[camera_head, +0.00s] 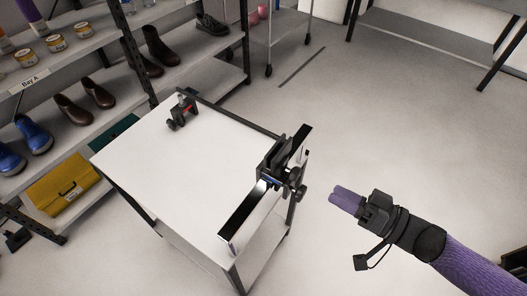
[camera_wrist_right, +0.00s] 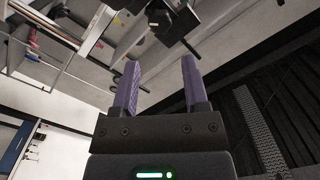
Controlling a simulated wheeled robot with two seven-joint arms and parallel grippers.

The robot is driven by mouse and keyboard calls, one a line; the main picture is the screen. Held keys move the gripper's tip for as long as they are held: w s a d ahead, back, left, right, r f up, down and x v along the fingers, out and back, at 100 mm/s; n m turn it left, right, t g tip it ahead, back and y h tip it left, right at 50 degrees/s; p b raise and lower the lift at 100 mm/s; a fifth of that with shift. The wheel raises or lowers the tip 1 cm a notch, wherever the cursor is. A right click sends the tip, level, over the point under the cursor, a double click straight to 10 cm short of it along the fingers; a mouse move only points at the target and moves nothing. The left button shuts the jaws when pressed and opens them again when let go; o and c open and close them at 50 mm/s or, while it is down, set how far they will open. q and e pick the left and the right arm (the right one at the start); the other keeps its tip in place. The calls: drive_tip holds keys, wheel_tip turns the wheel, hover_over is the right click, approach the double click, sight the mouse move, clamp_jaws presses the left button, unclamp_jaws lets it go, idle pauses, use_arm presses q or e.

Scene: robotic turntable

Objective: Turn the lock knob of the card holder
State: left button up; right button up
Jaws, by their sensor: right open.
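A black holder (camera_head: 273,160) sits on a long rail (camera_head: 243,217) along the right edge of a white-topped table. Dark round knobs (camera_head: 297,188) stick out on its right side, facing my right gripper. I take it as the card holder; which knob is the lock knob I cannot tell. My right gripper (camera_head: 332,197), with purple fingers, is to the right of the knobs, clear of the table and touching nothing. In the right wrist view its fingers (camera_wrist_right: 160,62) are apart with nothing between them. My left gripper is not in view.
The white table (camera_head: 150,160) also carries a small black clamp-like device (camera_head: 183,110) with a red part at its far corner. Shelves (camera_head: 90,45) with shoes, jars and a yellow case (camera_head: 62,183) stand at the left. The floor (camera_head: 380,120) right of the table is free.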

sight(299, 175)
drive_tip(key=b+x, duration=0.1)
drive_tip(key=x, duration=0.8)
drive_tip(key=shift+w+a, duration=0.15)
drive_tip(key=shift+a, duration=0.1)
clamp_jaws()
